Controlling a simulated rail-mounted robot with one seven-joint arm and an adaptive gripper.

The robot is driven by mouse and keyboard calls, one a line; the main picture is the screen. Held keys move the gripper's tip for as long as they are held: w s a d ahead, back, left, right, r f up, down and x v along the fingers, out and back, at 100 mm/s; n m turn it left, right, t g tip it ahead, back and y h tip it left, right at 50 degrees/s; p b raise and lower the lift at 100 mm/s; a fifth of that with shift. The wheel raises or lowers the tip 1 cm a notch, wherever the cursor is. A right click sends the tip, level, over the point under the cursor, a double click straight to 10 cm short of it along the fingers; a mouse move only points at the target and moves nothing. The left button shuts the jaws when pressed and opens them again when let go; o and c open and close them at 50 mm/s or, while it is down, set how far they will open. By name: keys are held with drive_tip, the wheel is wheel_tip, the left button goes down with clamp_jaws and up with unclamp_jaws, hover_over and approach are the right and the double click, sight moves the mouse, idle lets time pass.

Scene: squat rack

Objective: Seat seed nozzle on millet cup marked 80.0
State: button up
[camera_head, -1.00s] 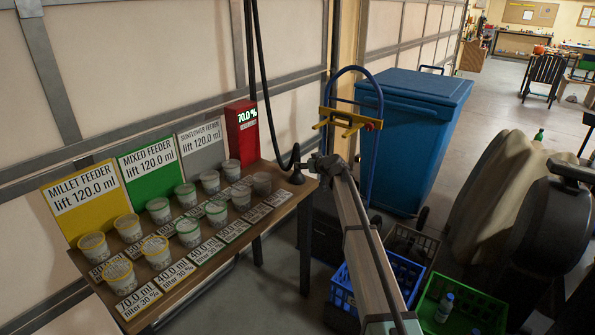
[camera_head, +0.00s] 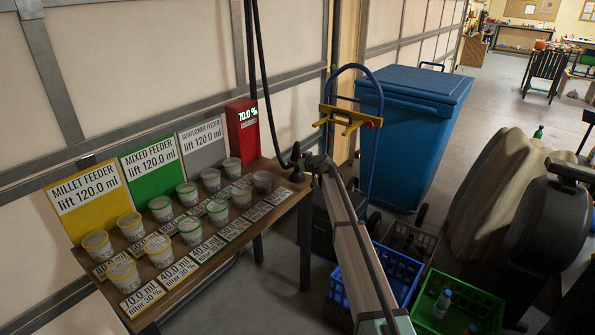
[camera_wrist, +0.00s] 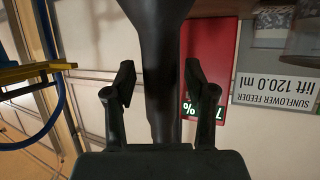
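The seed nozzle (camera_head: 297,175) is the dark flared end of a black hose hanging at the right end of the cup shelf. My gripper (camera_head: 305,164) is beside it. In the wrist view my gripper (camera_wrist: 160,80) has its two fingers apart, one on each side of the dark nozzle tube (camera_wrist: 161,100); narrow gaps show beside the tube. The millet cups have yellowish rims and stand at the shelf's left end: two behind (camera_head: 97,244) (camera_head: 130,226), two in front (camera_head: 122,274) (camera_head: 159,250). The front labels read 70.0 and 40.0; I cannot surely read which is marked 80.0.
Yellow millet (camera_head: 88,201), green mixed (camera_head: 152,172) and grey sunflower (camera_head: 204,145) signs stand behind the cups. A red box (camera_head: 242,135) reads 70.0 %. Other cups fill the shelf's middle. A blue hand truck (camera_head: 371,140) and blue bin (camera_head: 415,135) stand to the right.

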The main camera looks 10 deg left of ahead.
clamp_jaws()
drive_tip(key=shift+r, duration=0.15)
